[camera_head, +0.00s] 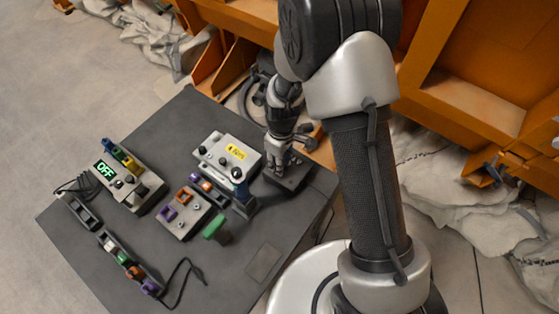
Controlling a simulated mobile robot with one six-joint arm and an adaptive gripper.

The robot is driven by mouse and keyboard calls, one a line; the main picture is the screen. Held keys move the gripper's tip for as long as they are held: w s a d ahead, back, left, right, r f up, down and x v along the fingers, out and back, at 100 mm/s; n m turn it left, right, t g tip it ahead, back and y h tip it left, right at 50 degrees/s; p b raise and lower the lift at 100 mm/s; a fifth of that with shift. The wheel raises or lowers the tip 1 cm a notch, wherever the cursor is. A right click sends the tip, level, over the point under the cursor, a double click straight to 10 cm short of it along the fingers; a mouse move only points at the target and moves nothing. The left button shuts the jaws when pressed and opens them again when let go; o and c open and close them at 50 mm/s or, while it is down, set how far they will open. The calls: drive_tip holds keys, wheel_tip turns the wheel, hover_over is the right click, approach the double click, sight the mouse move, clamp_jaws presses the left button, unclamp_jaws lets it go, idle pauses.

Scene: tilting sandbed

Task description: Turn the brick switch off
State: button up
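My gripper (281,167) points down at the right side of the dark table, over a small dark block (291,179). I cannot tell whether its fingers touch the block or are open or shut. No thing is plainly labelled as the brick switch. A grey control box (128,188) at the left has a display (105,170) reading "OFF" in green, with yellow, blue and green parts at its back edge and dark knobs on top. Another grey box (226,157) with a yellow label stands just left of my gripper.
The dark tabletop (150,135) also bears a small grey box with purple and orange parts (183,215), a green-topped piece (216,229), a rail of coloured pieces (127,262) and loose black cables. An orange metal structure (480,95) stands behind and right.

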idle(0.3)
drive_tip(key=o, duration=1.1)
drive_tip(key=r, duration=1.2)
drive_tip(key=shift+w+d, duration=0.15)
drive_tip(key=shift+w, duration=0.05)
